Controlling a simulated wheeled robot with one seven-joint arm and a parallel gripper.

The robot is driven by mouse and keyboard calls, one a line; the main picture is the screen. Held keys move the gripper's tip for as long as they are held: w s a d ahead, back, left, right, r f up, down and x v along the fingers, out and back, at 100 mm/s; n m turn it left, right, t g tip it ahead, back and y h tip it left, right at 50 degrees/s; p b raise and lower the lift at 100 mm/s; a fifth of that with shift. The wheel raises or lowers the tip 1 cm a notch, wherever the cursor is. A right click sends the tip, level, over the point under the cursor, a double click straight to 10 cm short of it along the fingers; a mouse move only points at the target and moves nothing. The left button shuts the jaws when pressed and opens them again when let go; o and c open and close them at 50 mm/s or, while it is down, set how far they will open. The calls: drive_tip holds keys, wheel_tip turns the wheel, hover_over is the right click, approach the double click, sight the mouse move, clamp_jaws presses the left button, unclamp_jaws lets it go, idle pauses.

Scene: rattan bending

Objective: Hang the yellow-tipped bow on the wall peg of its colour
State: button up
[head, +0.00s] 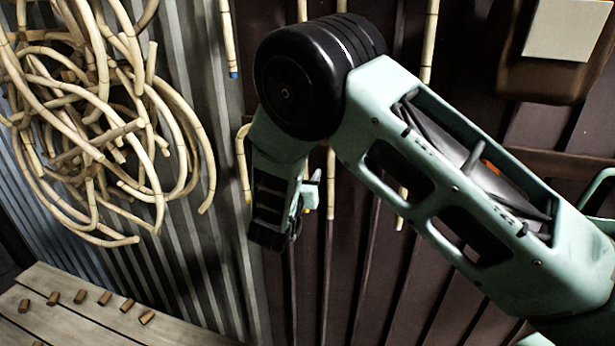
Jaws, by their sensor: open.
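My arm reaches in from the right, and its wrist hangs in front of the dark plank wall. My gripper (309,193) is small and partly hidden by the wrist; it is open. A small yellow spot shows just below it, but I cannot tell whether it is the yellow tip of the bow. A curved pale rattan piece (242,165) hangs at the wall just left of my wrist. No wall peg can be made out clearly.
A blue-tipped rattan piece (228,40) hangs above. Other straight lengths (331,185) hang behind my arm. A large rattan tangle (100,110) covers the corrugated wall at left. A wooden bench (60,320) with several short offcuts stands at lower left.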

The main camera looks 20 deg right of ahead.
drive_tip(key=b+v, duration=0.5)
drive_tip(key=v, duration=1)
drive_tip(key=v, duration=0.9)
idle(0.4)
